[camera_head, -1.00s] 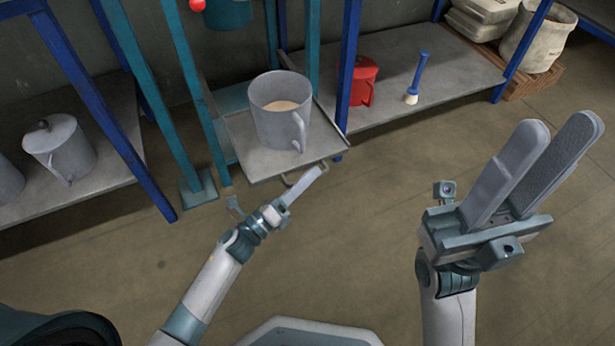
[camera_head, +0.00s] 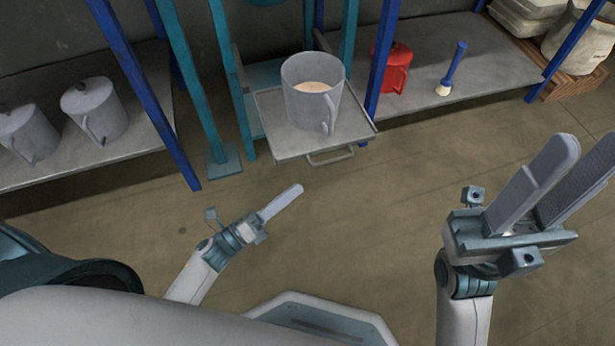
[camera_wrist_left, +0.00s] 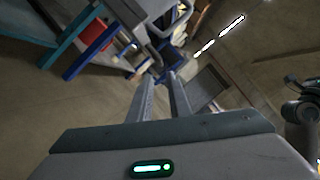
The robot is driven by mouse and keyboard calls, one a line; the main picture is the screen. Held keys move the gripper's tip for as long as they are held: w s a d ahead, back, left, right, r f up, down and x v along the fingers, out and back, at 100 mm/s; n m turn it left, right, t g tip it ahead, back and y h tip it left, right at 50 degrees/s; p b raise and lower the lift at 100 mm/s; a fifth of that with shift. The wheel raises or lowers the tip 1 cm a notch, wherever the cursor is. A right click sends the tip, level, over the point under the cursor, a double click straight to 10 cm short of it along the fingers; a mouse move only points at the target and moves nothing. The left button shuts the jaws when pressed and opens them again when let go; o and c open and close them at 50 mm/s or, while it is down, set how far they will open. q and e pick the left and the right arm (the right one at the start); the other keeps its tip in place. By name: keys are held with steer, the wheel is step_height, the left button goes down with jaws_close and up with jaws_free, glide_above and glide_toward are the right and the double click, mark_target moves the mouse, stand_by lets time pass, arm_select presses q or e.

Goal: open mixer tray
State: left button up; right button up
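The mixer tray (camera_head: 285,147) is a flat grey plate in a teal frame, sticking out past the frame's front posts. Its thin bar handle (camera_head: 330,157) is on the front edge. A large grey pot (camera_head: 306,110) with pale contents stands upright on the tray. My left gripper (camera_head: 297,189) is below and left of the handle, apart from it, over the floor. The left wrist view shows its two fingers (camera_wrist_left: 161,78) parted with nothing between them. My right gripper (camera_head: 590,148) is raised at the right, its fingers parted and empty, far from the tray.
Lidded grey pots (camera_head: 95,110) stand on the left shelf. A red canister (camera_head: 395,70) and a blue-handled brush (camera_head: 453,68) are on the right shelf. Blue posts (camera_head: 384,55) flank the teal frame. The floor (camera_head: 390,220) before the tray is clear.

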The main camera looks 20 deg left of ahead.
arm_select(q)
steer(key=shift+v, duration=2.05)
